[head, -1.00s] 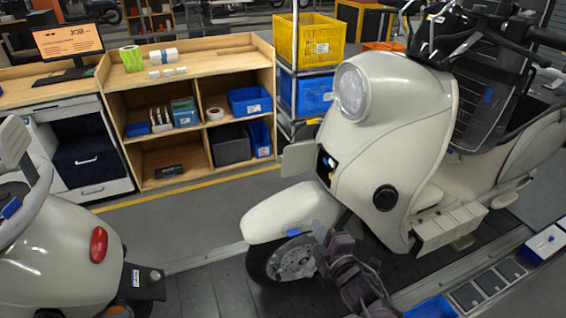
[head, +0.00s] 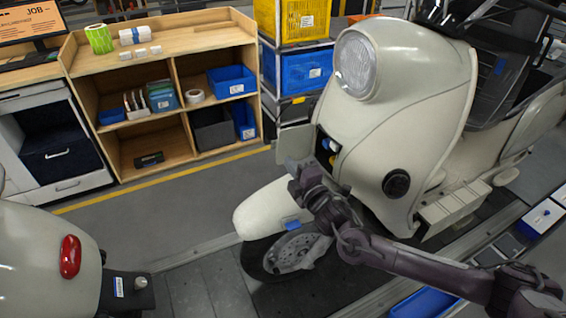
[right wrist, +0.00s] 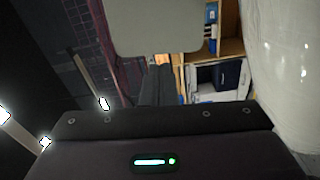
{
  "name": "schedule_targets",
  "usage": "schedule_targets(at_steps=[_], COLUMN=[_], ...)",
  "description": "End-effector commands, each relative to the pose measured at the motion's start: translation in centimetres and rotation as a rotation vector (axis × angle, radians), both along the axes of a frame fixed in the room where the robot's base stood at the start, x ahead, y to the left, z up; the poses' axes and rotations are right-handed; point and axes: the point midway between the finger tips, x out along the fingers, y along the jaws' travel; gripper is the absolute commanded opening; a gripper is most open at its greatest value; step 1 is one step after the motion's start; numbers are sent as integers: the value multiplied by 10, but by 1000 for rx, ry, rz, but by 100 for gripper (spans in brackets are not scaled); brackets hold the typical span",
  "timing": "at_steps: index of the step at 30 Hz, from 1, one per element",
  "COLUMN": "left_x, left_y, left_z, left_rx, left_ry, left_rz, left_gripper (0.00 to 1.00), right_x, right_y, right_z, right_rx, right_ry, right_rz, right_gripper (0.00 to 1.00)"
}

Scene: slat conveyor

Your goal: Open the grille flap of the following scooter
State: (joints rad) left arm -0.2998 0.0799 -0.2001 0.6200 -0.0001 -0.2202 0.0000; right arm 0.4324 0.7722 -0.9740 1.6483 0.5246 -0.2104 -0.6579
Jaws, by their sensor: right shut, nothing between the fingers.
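The cream scooter (head: 400,125) stands on the conveyor at the right. Its grille flap (head: 294,147) is a flat pale panel, swung out to the left from the front of the scooter. Behind it an opening (head: 328,152) shows blue, white and yellow parts. My right gripper (head: 300,180) is shut and empty, just below the flap and above the front fender. In the right wrist view the shut fingers (right wrist: 157,85) point towards the lower edge of the flap (right wrist: 158,25). I cannot tell whether they touch it. My left gripper is out of view.
Another cream scooter (head: 40,265) with a red tail lamp stands at the lower left. A wooden shelf (head: 165,70) and stacked crates (head: 297,75) stand behind. The floor (head: 190,205) between the shelf and the conveyor is clear.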

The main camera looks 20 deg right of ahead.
Motion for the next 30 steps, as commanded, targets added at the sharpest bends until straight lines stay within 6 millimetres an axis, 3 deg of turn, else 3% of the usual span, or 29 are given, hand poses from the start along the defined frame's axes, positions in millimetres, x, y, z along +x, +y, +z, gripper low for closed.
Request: schedule_targets(at_steps=[3,9,23,30], left_x=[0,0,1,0], left_y=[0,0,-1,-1], left_z=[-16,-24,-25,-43], left_rx=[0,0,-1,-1], left_ry=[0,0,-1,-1], left_rz=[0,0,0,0], left_gripper=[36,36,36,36], right_x=[22,42,47,62], right_y=[4,9,11,19], right_z=[-3,-2,-1,-3], right_rx=[0,0,1,5], right_ry=[-3,-1,2,11], right_rz=[-1,0,-4,-133], right_gripper=[0,0,0,0])
